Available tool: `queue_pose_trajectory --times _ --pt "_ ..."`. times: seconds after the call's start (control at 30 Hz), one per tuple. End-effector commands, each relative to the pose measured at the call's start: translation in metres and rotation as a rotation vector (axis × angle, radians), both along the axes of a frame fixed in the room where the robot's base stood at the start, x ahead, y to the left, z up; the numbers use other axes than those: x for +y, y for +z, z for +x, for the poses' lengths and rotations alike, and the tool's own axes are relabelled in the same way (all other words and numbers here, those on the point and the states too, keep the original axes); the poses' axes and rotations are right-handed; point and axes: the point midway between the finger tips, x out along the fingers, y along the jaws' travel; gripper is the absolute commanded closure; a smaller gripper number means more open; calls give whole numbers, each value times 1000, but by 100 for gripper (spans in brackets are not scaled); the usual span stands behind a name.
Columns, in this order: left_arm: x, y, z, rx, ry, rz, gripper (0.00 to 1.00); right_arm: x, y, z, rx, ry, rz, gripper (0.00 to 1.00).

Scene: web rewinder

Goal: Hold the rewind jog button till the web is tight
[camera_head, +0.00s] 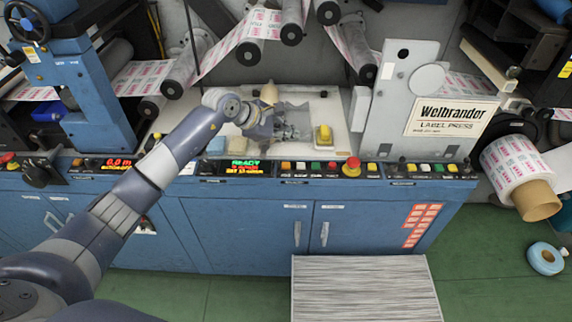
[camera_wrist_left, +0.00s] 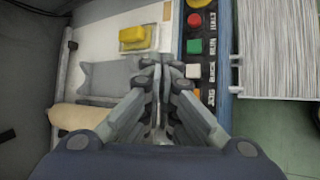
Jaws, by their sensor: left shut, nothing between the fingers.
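My left gripper (camera_head: 288,131) is shut and empty, above the pale worktop of the press, behind the front button row. In the left wrist view its fingertips (camera_wrist_left: 160,65) are together, beside the buttons labelled HALT, RUN, BACK and JOG. In the head view a yellow-orange button (camera_head: 285,166) is leftmost of this group. The white web with pink print (camera_head: 236,42) runs over several rollers; I cannot tell how tight it is. My right gripper is out of view.
A red mushroom button (camera_head: 352,166) stands right of the row. A yellow block (camera_head: 324,136) sits on the worktop. The display (camera_head: 244,167) reads READY. A printed roll (camera_head: 515,165) hangs at right. A striped grey platform (camera_head: 365,288) lies before the blue cabinet.

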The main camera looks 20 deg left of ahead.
Motion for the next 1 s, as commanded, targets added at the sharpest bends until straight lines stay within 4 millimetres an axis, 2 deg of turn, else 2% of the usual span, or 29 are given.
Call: queue_pose_trajectory --times 0.17,0.47,0.6,0.73,1.0 --pt "-1 -16 0 1 0 -2 100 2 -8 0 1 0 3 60" --pt "-1 -59 -1 3 0 -3 100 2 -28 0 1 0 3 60" --pt "0 -78 0 0 -1 -1 100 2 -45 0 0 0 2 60" --pt "0 -85 0 -1 1 -1 100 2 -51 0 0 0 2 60" --pt "0 -85 0 -1 1 -1 100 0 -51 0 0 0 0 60"
